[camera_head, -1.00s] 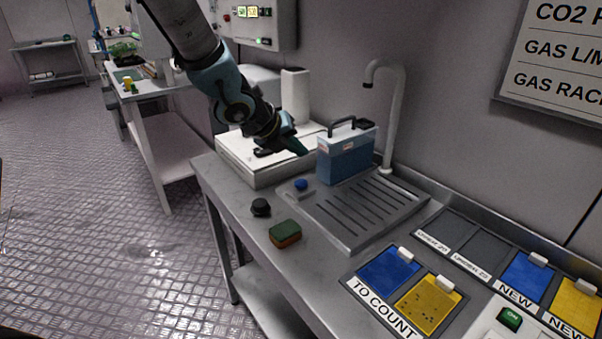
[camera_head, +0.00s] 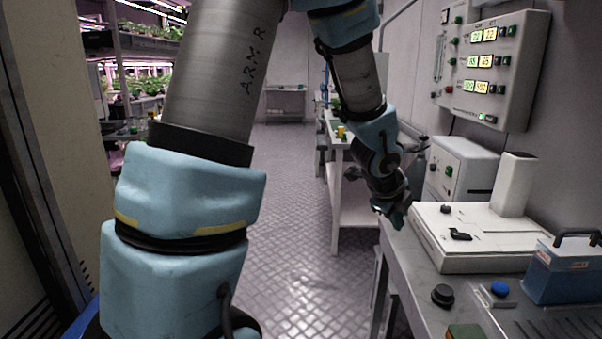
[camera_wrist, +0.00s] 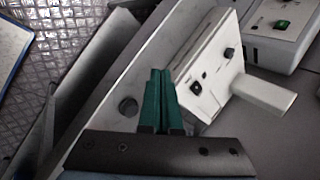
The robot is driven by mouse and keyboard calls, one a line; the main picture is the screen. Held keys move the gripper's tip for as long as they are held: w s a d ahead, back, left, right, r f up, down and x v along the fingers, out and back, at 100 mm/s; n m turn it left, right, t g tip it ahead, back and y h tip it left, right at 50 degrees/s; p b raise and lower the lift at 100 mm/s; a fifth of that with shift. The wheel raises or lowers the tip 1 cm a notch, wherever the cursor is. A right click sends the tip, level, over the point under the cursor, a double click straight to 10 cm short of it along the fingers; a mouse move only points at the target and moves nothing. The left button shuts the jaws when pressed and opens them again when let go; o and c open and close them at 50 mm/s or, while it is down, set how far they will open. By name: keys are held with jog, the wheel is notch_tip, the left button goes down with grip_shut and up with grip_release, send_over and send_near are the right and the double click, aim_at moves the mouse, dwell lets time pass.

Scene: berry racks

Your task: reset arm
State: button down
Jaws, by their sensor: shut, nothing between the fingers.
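My gripper (camera_head: 397,217) hangs at the end of my arm near the left edge of the steel counter, in front of the white box-shaped device. In the wrist view my gripper (camera_wrist: 162,76) shows two green fingers lying together with nothing between them. The white device (camera_head: 470,258) stands on the counter, with a white upright column (camera_head: 515,184) at its back; it also shows in the wrist view (camera_wrist: 205,75). My gripper looks apart from it. My arm crosses the middle of the head view and hides part of the room.
On the counter are a black knob (camera_head: 442,294), a blue button (camera_head: 499,288), a blue case with a handle (camera_head: 566,270) and a green sponge (camera_head: 465,331). A control panel (camera_head: 495,70) hangs on the wall. Plant racks (camera_head: 140,45) stand far left. The floor (camera_head: 290,240) is clear.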

jog(key=a+n+y, duration=0.4)
jog(key=a+n, duration=1.1)
jog(key=a, duration=0.5)
jog(key=s+a+n+g, duration=0.3)
jog(key=s+a+n, duration=0.4)
jog(key=n, duration=0.5)
jog(key=shift+s+a+f+y, duration=0.3)
jog(key=shift+s+a+f, duration=0.15)
jog(key=shift+a, duration=0.65)
jog(key=shift+d, duration=0.1)
